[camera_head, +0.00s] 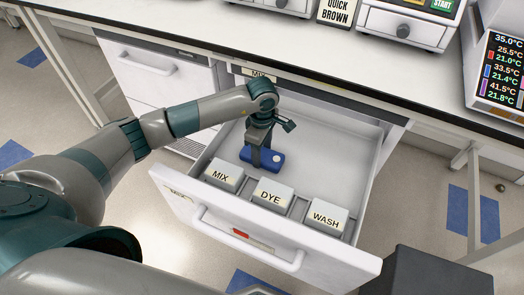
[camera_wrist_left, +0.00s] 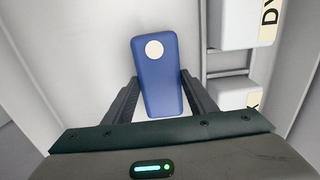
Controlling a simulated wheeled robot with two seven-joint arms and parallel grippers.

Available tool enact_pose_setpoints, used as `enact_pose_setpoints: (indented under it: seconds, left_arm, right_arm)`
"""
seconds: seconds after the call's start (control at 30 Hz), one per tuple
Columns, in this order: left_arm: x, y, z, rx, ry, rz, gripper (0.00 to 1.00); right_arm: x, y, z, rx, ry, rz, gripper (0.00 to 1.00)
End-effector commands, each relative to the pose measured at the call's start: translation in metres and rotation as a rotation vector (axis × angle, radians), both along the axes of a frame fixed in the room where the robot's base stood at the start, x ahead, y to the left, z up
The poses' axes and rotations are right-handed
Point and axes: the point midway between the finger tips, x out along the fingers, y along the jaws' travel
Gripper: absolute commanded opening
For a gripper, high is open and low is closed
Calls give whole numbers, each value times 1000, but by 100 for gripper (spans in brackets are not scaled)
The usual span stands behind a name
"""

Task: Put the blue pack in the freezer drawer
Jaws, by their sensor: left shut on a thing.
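The blue pack (camera_head: 272,160) has a pale round spot and is inside the open freezer drawer (camera_head: 325,169), behind the labelled boxes. My left gripper (camera_head: 262,152) reaches down into the drawer and is shut on the pack. In the left wrist view, the blue pack (camera_wrist_left: 158,80) sits between the two dark fingers of my left gripper (camera_wrist_left: 160,98). I cannot tell whether the pack touches the drawer floor. My right gripper is not in view.
White boxes marked MIX (camera_head: 224,174), DYE (camera_head: 270,195) and WASH (camera_head: 324,217) stand along the drawer's front. The drawer's right and back floor is clear. The bench top (camera_head: 200,22) overhangs behind. A dark box (camera_head: 425,272) stands at the lower right.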

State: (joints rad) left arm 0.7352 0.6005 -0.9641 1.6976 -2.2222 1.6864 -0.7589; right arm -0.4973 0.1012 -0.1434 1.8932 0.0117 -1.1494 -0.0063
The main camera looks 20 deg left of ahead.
Motion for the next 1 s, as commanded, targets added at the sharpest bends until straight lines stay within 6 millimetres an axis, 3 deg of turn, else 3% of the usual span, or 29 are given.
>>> enact_pose_setpoints:
  seconds: [0.13, 0.17, 0.2, 0.23, 0.73, 0.83, 1.0]
  left_arm:
    - [0, 0, -1, 0, -1, 0, 19]
    - [0, 0, -1, 0, 0, 0, 58]
    - [0, 0, -1, 0, 0, 0, 68]
    - [0, 0, -1, 0, 0, 0, 70]
    - [0, 0, 2, 0, 0, 0, 70]
    - [1, 0, 12, -1, -2, 0, 70]
    - [1, 0, 39, 0, -5, -1, 70]
  right_arm:
    - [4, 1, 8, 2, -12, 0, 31]
    - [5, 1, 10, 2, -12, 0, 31]
    - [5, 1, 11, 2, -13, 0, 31]
    - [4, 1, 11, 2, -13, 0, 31]
    - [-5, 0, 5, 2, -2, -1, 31]
    - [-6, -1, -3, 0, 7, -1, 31]
    - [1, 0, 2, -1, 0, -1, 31]
